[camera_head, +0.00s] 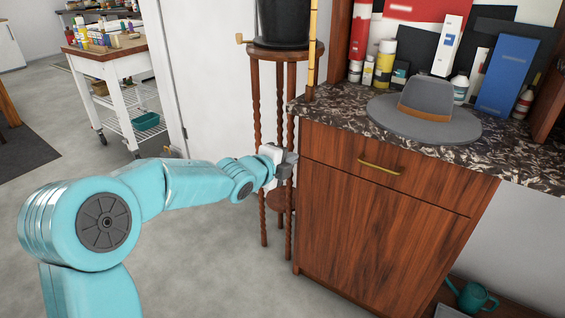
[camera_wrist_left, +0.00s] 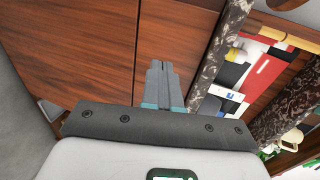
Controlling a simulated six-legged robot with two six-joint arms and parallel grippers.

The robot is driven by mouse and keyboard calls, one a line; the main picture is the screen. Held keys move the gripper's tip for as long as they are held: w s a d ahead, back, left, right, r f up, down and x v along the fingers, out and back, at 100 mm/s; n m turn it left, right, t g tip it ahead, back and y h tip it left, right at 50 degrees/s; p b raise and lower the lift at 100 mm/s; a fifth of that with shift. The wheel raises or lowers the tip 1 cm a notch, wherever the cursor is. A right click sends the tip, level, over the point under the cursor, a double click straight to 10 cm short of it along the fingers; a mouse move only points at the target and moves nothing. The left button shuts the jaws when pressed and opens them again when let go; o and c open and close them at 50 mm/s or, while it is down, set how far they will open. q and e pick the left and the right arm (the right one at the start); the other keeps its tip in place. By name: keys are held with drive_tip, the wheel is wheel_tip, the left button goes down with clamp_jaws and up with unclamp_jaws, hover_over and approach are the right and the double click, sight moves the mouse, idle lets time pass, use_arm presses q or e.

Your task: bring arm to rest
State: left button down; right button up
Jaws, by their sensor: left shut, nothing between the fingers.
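My left arm comes in from the left in the head view, stretched out toward the wooden cabinet (camera_head: 385,215). My left gripper (camera_head: 290,160) is beside the cabinet's left front edge, below the countertop. In the left wrist view the two grey fingers (camera_wrist_left: 163,80) lie together, shut and empty, with the cabinet's wood front (camera_wrist_left: 100,45) behind them. I cannot tell whether the fingertips touch the cabinet. My right gripper is not in either view.
A grey hat (camera_head: 428,108) lies on the dark marbled countertop (camera_head: 340,120), with bottles and boxes behind it. A tall wooden stand (camera_head: 255,110) with a black pot (camera_head: 283,22) stands close behind my gripper. A white cart (camera_head: 115,85) is at back left.

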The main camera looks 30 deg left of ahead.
use_arm(q)
drive_tip(key=s+d+f+n+g+h, duration=0.1)
drive_tip(key=s+d+f+g, duration=0.15)
drive_tip(key=d+f, duration=0.45)
drive_tip(key=s+d+f+n+g+h, duration=0.1)
drive_tip(key=s+d+f+g, duration=0.2)
drive_tip(key=f, duration=0.9)
drive_tip(key=s+d+f+n+g+h, duration=0.1)
drive_tip(key=s+d+f+g, duration=0.1)
drive_tip(key=s+d+f, duration=0.5)
drive_tip(key=s+d+f+n+g, duration=0.3)
drive_tip(key=s+f+n, duration=0.2)
drive_tip(key=s+f, duration=0.3)
drive_tip(key=s+d+f+n+g, duration=0.25)
drive_tip(key=s+f+n, duration=0.3)
drive_tip(key=s, duration=0.35)
drive_tip(key=s+n+g, duration=0.1)
drive_tip(key=s+n, duration=0.3)
drive_tip(key=n, duration=0.3)
wheel_tip(320, 180, up, 26)
drive_tip(key=p, duration=2.6)
drive_tip(key=shift+a+p, duration=0.2)
drive_tip(key=shift+p, duration=0.15)
